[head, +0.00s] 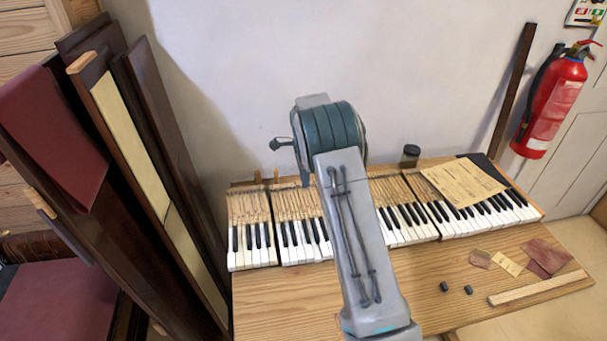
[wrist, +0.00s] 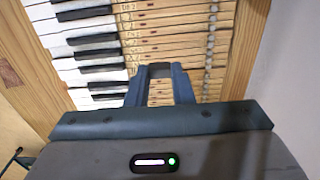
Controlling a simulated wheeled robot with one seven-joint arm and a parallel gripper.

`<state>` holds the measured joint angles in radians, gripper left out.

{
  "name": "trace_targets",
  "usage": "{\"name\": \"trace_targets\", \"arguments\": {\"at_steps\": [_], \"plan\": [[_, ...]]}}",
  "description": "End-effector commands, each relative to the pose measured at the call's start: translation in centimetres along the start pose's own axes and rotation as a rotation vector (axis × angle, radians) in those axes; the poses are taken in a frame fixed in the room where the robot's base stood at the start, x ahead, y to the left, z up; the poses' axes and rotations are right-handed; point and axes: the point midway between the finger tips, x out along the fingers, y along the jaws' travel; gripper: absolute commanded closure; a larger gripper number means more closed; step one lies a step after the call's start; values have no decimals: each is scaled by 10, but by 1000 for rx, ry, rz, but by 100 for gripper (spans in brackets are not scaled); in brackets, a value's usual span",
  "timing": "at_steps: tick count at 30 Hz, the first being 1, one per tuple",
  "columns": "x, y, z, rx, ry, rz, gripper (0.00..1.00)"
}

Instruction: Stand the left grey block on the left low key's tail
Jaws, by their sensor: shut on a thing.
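My gripper (wrist: 161,84) is over the wooden key tails (wrist: 190,42), behind the white and black keys. Its blue-grey fingers are shut on a small dark grey block (wrist: 160,69), of which only a little shows between the fingertips. In the head view part of my gripper (head: 305,180) shows at the back of the left keys, and my arm hides the rest. I cannot tell whether the block touches a tail. The left low key cannot be told apart from its neighbours.
Two small dark blocks (head: 444,286) (head: 468,290) lie on the wooden table (head: 290,305) at the right front. Nearby are a wooden strip (head: 537,288) and leather scraps (head: 545,257). A paper sheet (head: 462,182) and a dark jar (head: 410,155) are at the back right. Dark panels stand left.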

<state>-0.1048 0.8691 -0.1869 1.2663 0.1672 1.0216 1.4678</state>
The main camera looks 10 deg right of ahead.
Motion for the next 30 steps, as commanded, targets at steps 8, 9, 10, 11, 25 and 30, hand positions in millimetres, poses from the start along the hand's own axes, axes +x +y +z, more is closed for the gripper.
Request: {"name": "trace_targets", "arguments": {"at_steps": [8, 9, 10, 11, 25, 30], "plan": [[23, 0, 1, -1, 0, 1, 100], [26, 0, 1, -1, 0, 1, 100], [28, 0, 1, -1, 0, 0, 100], [31, 0, 1, -1, 0, 0, 100], [69, 0, 1, -1, 0, 1, 100], [80, 0, 1, -2, 0, 0, 100]]}}
